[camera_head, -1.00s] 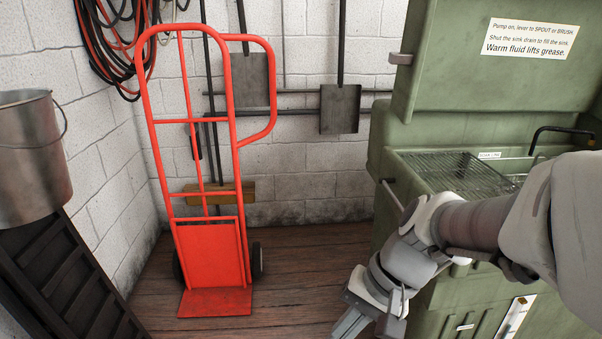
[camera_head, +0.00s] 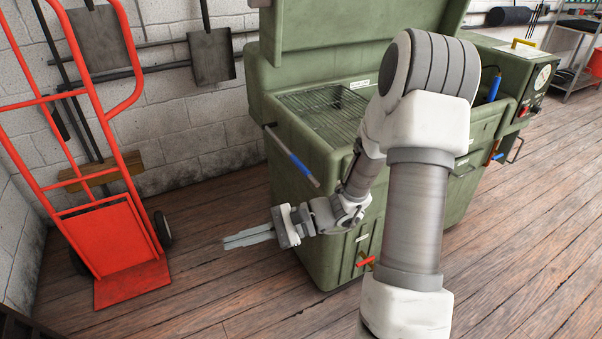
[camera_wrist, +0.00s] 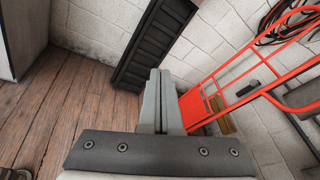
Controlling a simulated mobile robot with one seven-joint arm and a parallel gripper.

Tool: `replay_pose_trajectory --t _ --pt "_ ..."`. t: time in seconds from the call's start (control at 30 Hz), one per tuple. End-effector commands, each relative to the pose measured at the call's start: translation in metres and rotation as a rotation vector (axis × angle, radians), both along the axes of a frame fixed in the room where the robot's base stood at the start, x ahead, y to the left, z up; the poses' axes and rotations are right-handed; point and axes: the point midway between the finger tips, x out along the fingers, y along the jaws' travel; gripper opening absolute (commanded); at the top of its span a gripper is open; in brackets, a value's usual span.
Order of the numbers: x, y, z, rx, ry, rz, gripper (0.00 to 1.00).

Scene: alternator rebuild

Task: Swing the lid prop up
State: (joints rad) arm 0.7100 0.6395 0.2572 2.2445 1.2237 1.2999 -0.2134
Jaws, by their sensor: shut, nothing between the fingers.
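The green parts washer (camera_head: 335,215) stands in the middle of the head view with its lid (camera_head: 370,35) raised. A thin grey rod with a blue sleeve (camera_head: 298,163), which looks like the lid prop, sticks out from the washer's left end and slopes down toward the front. My gripper (camera_head: 228,242) is shut and empty, pointing left, below and to the left of the rod and apart from it. In the wrist view the closed fingers (camera_wrist: 160,75) point toward the wall and hold nothing; the rod is not in that view.
A red hand truck (camera_head: 118,240) stands against the block wall at the left, and shows in the wrist view (camera_wrist: 235,92). A black ribbed ramp (camera_wrist: 152,45) leans there too. Shovels (camera_head: 211,55) hang behind. The wooden floor (camera_head: 220,295) in front is clear.

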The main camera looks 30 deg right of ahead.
Motion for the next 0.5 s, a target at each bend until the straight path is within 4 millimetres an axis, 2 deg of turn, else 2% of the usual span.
replay_pose_trajectory --t 0.27,0.5 --pt "0.037 -0.040 -0.011 0.263 0.051 -0.271 0.00" --pt "0.061 -0.087 -0.028 0.471 0.077 -0.530 0.00"
